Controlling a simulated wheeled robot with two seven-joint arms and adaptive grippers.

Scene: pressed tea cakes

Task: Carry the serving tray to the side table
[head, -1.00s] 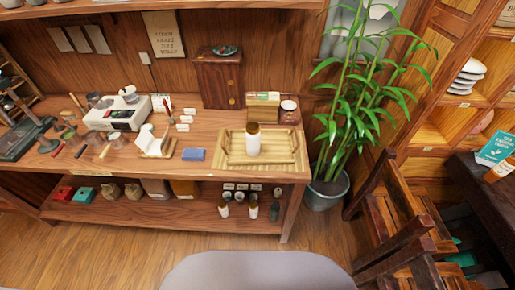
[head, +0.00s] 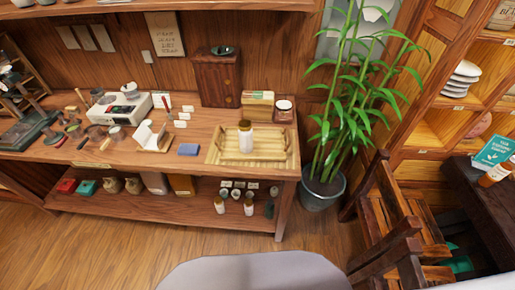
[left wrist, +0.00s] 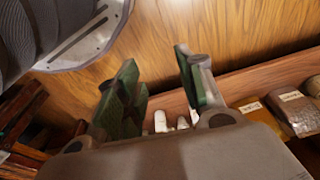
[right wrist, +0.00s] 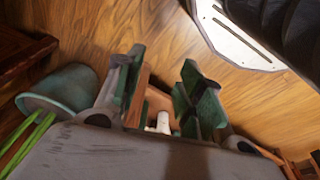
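The serving tray (head: 222,158) is light bamboo and rests on the right end of the wooden counter in the head view. A white bottle with an amber cap (head: 246,137) stands upright on it. A dark wooden table (head: 490,205) stands at the right edge; I cannot tell if it is the side table. My left gripper (left wrist: 158,72) shows in the left wrist view with its green-padded fingers apart and nothing between them. My right gripper (right wrist: 160,82) shows in the right wrist view, also open and empty. Neither gripper shows in the head view.
A tall plant in a grey pot (head: 322,193) stands right of the counter. A wooden chair (head: 405,225) stands between plant and dark table. A blue block (head: 188,149) and a white scale (head: 120,108) are on the counter. The floor (head: 120,240) before the counter is clear.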

